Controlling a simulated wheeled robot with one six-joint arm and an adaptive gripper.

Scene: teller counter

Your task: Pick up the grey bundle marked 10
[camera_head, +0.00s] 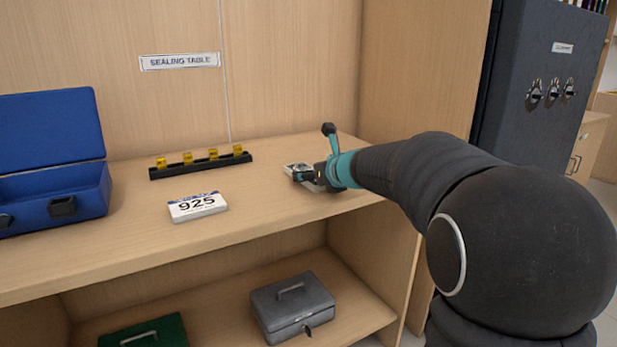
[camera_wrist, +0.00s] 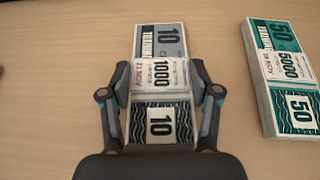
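The grey bundle marked 10 (camera_wrist: 160,40) lies lengthwise in the wrist view, with a white band marked 1000 across its middle. My gripper (camera_wrist: 160,82) has one finger on each long side of it, at the band. Both fingers look pressed against its edges, with no clear gap. In the head view my gripper (camera_head: 312,175) is low over the right part of the table, and a bundle's end (camera_head: 296,168) shows at its tip. The bundle appears at table level; its underside is hidden.
A teal bundle marked 50 (camera_wrist: 279,68) lies close to the right in the wrist view. In the head view are a white 925 block (camera_head: 198,207), a black rack with yellow pieces (camera_head: 200,168) and an open blue box (camera_head: 75,200). A wooden side panel (camera_head: 410,70) stands at the right.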

